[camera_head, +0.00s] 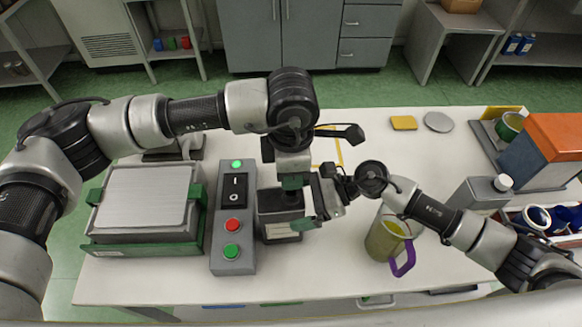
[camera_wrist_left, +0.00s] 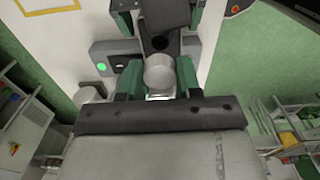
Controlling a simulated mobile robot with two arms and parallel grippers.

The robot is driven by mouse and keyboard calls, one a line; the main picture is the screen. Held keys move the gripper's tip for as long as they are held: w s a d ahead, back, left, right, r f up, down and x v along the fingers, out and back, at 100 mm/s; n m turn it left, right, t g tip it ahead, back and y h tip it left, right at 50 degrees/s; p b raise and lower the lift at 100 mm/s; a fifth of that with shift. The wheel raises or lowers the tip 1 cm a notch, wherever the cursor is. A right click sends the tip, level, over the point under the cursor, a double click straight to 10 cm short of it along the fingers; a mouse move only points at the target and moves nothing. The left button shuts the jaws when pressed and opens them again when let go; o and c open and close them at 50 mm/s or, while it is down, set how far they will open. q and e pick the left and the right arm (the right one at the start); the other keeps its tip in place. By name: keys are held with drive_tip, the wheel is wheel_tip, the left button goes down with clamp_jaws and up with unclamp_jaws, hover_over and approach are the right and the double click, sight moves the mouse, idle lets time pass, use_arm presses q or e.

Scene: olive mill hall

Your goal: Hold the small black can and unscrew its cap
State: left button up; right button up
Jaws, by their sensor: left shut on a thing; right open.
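The small black can (camera_head: 279,217) stands on the white table right of the control box, with a pale label low on its front. My left gripper (camera_head: 292,186) is above the can, pointing down. In the left wrist view its green fingers (camera_wrist_left: 159,80) are shut on a round pale grey cap (camera_wrist_left: 159,72). The cap is hidden in the head view, and I cannot tell whether it still touches the can. My right gripper (camera_head: 318,203) is open, close to the can's right side. Its fingers partly overlap the can, so contact is unclear.
The control box (camera_head: 233,254) and a tray-like press (camera_head: 140,205) stand left of the can. A yellowish jug (camera_head: 383,241) with a purple handle stands right. A grey bottle (camera_head: 480,192) with a white cap and an orange-topped box (camera_head: 547,150) are farther right.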

sight(291, 193)
use_arm(q)
wheel_tip(291, 193, down, 4)
drive_tip(key=b, duration=0.4)
drive_tip(key=shift+f, duration=0.3)
use_arm(e)
drive_tip(key=v, duration=1.1)
drive_tip(key=shift+d, duration=0.35)
use_arm(q)
drive_tip(key=shift+s, duration=0.15)
use_arm(e)
drive_tip(key=shift+s, duration=0.1)
